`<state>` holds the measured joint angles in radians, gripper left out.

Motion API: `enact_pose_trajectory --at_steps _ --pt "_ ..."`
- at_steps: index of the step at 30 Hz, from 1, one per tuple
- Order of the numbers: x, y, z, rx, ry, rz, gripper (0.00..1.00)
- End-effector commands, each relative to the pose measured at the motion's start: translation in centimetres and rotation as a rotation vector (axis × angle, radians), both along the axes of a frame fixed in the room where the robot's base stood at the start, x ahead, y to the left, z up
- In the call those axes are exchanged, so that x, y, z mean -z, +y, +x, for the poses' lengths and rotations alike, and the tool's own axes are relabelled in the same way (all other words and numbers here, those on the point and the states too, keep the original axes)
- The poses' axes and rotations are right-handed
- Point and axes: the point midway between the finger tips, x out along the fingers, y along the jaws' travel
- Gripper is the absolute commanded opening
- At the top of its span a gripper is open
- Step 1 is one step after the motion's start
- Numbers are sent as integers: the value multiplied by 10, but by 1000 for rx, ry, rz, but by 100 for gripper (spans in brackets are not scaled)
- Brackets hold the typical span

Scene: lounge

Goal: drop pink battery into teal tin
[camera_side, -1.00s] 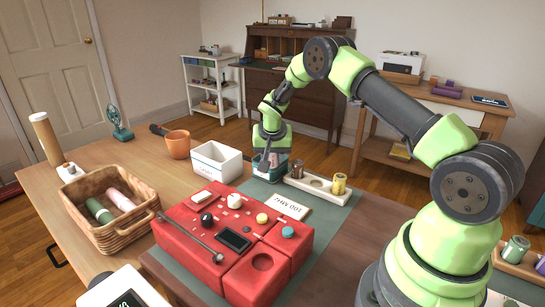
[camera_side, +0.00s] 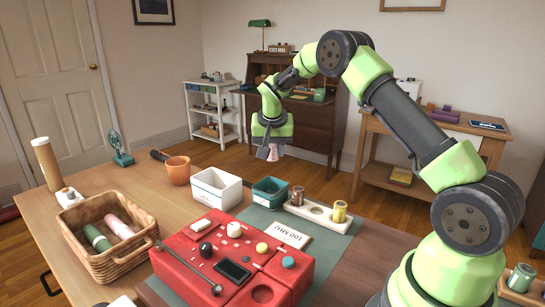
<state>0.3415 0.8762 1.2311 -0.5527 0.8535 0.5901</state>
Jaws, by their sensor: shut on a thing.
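My gripper (camera_side: 268,150) is shut on the pink battery (camera_side: 273,153), which hangs upright below the green wrist. The teal tin (camera_side: 270,195) is an open, box-like container on the dark green mat, below the gripper in the picture. The battery is clear of the tin's rim, with a visible gap between them. The inside of the tin shows only partly.
A white box (camera_side: 216,188) stands left of the tin. A pale holder (camera_side: 318,213) with two cylinders stands at its right. A red block (camera_side: 190,262) with small items lies in front. A wicker basket (camera_side: 108,262) is at left.

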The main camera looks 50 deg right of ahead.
Motion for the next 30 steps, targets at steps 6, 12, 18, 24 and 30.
enact_pose_trajectory --at_steps 6,12,18,24,30 --pt "0 0 0 0 -1 -1 4" --pt "3 -14 11 5 -1 -5 4" --pt "7 -36 25 5 -1 -5 4" --pt "11 -47 29 1 0 -1 4" --pt "27 -48 30 0 3 0 4"
